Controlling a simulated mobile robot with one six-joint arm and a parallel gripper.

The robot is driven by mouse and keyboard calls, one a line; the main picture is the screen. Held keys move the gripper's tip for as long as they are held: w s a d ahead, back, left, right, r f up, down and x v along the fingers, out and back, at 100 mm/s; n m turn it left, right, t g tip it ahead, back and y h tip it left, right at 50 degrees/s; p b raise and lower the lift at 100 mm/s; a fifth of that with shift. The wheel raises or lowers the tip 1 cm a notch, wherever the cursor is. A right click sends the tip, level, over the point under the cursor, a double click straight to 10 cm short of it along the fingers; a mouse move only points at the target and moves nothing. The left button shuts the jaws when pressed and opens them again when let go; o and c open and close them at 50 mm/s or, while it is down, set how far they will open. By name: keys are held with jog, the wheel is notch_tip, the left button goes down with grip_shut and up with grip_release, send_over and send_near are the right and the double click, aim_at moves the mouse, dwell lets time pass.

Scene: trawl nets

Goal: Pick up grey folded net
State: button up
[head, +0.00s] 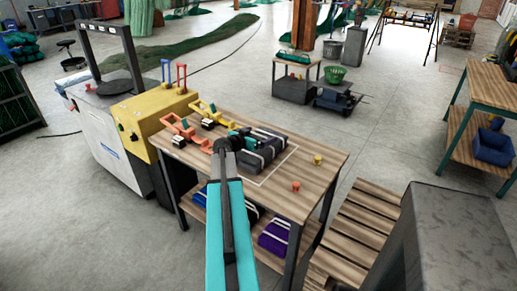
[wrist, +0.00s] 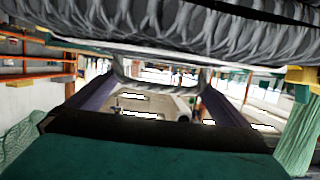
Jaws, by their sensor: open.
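The grey folded net (head: 266,153) lies on the wooden table (head: 325,170), inside a white outline; pale bands cross it. In the wrist view its grey mesh (wrist: 215,30) fills the top of the picture, very close. My gripper (head: 238,139) is at the near left end of the net, and my arm hides part of that area. In the wrist view my gripper (wrist: 160,92) is open, its dark fingers apart, with no net visible between them. I cannot tell whether the fingers touch the net.
Orange (head: 183,128) and yellow (head: 207,110) tools lie left of the net. Orange (head: 295,186) and yellow (head: 318,159) small pieces stand to its right. A purple folded net (head: 274,237) lies on the lower shelf. A yellow machine (head: 150,115) adjoins the table's left side.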

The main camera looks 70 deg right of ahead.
aim_at(263, 134)
jog(key=shift+p+x, duration=0.3)
jog(key=shift+x, duration=1.35)
jog(key=shift+a, duration=0.1)
jog(key=c, duration=1.8)
jog(key=shift+r, duration=0.2)
jog(key=shift+r+b, duration=0.55)
jog(key=shift+r, duration=0.65)
jog(key=s+a+r+b, duration=0.1)
jog(key=s+a+r, duration=0.1)
jog(key=s+a, duration=0.4)
jog(key=a, duration=0.5)
jog(key=shift+s+a+r+b, duration=0.2)
jog(key=shift+s+a+b, duration=0.1)
jog(key=shift+a+b, duration=0.1)
